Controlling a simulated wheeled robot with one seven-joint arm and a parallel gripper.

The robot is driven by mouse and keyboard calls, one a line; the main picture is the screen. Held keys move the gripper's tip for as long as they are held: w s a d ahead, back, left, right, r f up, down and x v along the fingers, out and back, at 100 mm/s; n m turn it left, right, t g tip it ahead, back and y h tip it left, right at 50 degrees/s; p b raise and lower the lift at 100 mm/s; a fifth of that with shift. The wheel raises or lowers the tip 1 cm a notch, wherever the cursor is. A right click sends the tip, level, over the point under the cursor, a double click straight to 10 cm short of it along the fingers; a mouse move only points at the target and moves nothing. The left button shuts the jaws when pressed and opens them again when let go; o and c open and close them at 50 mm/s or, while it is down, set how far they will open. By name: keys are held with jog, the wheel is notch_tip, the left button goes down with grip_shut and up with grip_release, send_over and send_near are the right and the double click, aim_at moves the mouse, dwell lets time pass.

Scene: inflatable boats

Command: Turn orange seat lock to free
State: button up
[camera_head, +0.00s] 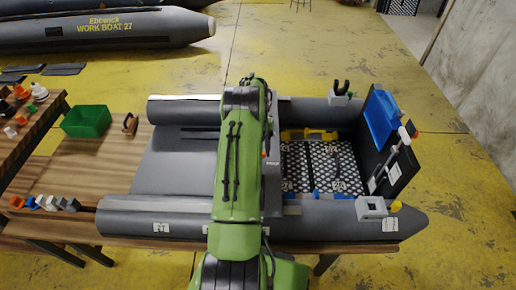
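A grey inflatable boat (170,215) lies on a wooden table, its pointed tube ends toward the right. My green arm crosses the middle of the boat and hides part of its inside. I cannot clearly make out an orange seat lock on the boat; the part behind my arm is hidden. Patterned black-and-white floor panels (334,165) show right of my arm. A yellow piece (310,134) lies along the far tube, and blue pieces (330,195) lie along the near one. My gripper cannot be made out; my arm hides that area.
A green bin (86,121) and a brown handled object (130,124) stand on the table left of the boat. Several small blocks (45,203) line its near left. A blue item (381,118) is at the dark end board. Another boat (110,28) lies behind on yellow floor.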

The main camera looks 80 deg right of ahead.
jog(key=shift+m+t, duration=0.3)
jog(key=shift+m, duration=0.3)
jog(key=o, duration=1)
jog(key=shift+o, duration=0.2)
jog(key=s+p+v, duration=0.1)
jog(key=p+v, duration=0.2)
jog(key=v, duration=0.9)
jog(key=shift+w+p, duration=0.3)
jog(key=shift+w, duration=0.1)
